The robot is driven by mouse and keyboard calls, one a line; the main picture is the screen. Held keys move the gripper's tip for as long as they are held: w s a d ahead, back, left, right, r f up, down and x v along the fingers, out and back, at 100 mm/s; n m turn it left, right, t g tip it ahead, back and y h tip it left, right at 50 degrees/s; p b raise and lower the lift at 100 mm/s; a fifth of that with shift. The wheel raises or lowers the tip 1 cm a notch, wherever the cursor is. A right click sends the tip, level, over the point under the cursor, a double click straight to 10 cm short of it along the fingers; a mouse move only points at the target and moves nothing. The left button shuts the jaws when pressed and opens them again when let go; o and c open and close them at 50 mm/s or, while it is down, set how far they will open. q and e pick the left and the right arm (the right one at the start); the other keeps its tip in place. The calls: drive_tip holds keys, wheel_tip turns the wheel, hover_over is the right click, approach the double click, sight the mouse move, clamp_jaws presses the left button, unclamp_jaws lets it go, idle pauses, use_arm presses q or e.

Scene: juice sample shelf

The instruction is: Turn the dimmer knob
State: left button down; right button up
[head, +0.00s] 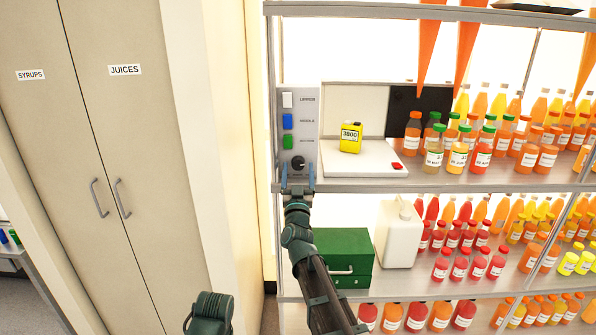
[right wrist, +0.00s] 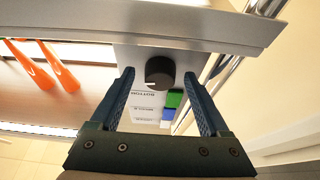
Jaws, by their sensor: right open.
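The dimmer knob (head: 298,162) is a round black knob with a white mark, low on a grey switch panel (head: 306,128) at the shelf's left end. In the right wrist view the knob (right wrist: 159,72) sits between the two blue fingertips, with a gap on each side. My right gripper (head: 298,172) is open, its fingers spread to the left and right of the knob. I cannot tell how far the tips reach along the knob. My left gripper's fingers do not show; only a dark green part of mine is at the bottom.
White, blue and green switches (head: 287,121) sit above the knob. A white scale (head: 360,165) with a yellow canister (head: 350,137) stands to its right. The metal shelf edge (head: 420,187) runs just below. A green box (head: 342,254) and white jug (head: 400,236) are on the lower shelf.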

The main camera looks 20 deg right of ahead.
clamp_jaws()
drive_tip(key=shift+a+m+g+h, duration=0.15)
drive_tip(key=shift+m+h, duration=0.4)
drive_tip(key=shift+m, duration=0.55)
drive_tip(key=shift+m+g+h, duration=0.25)
drive_tip(key=shift+m+h, duration=0.3)
drive_tip(key=shift+m, duration=0.55)
unclamp_jaws()
drive_tip(key=b+v, duration=0.5)
drive_tip(key=v, duration=0.8)
drive_tip(key=shift+s, duration=0.35)
